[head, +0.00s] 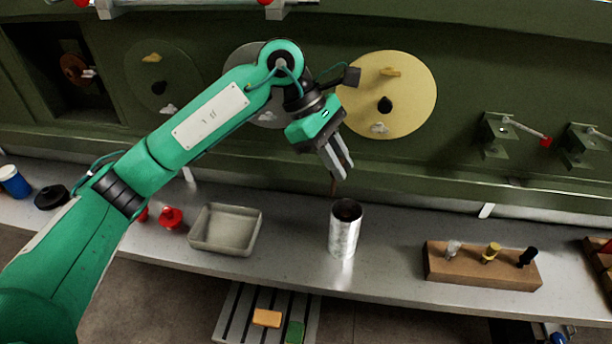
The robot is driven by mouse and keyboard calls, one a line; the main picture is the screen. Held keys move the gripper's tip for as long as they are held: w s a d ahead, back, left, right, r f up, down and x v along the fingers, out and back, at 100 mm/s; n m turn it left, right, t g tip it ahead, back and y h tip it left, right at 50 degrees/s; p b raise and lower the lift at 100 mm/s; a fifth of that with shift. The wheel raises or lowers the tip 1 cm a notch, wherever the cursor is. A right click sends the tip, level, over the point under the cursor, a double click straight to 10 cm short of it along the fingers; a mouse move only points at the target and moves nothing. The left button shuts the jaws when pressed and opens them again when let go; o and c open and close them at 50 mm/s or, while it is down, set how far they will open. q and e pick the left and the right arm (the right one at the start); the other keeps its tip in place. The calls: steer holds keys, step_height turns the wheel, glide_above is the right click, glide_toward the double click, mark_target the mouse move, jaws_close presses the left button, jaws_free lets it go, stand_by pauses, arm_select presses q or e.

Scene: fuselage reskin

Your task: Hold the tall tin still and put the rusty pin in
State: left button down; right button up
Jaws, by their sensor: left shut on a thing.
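The tall tin (344,236) is a shiny silver cylinder with a dark open top. It stands upright on the grey bench. My left gripper (342,172) is above the tin and a little to its left, with its fingers pointing down. It is shut on the rusty pin (333,188), a thin brown piece that hangs below the fingertips. The pin's lower end is close above the tin's rim; I cannot tell whether it overlaps the opening. My right gripper is not in view, and nothing is seen holding the tin.
A grey tray (225,250) is left of the tin, with red objects (171,217) beyond it. A wooden block (480,268) holding a clear, a yellow and a black piece is at right. The green wall with a yellow disc (408,95) rises behind. Bench between tin and block is clear.

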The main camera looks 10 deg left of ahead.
arm_select(q)
steer(key=d+r, duration=0.1)
steer(key=r+n, duration=0.1)
steer(key=d+h, duration=0.1)
steer(key=shift+s+d+r, duration=0.25)
steer(key=shift+d+r, duration=0.05)
steer(key=shift+r, duration=0.1)
steer(key=shift+f, duration=1.95)
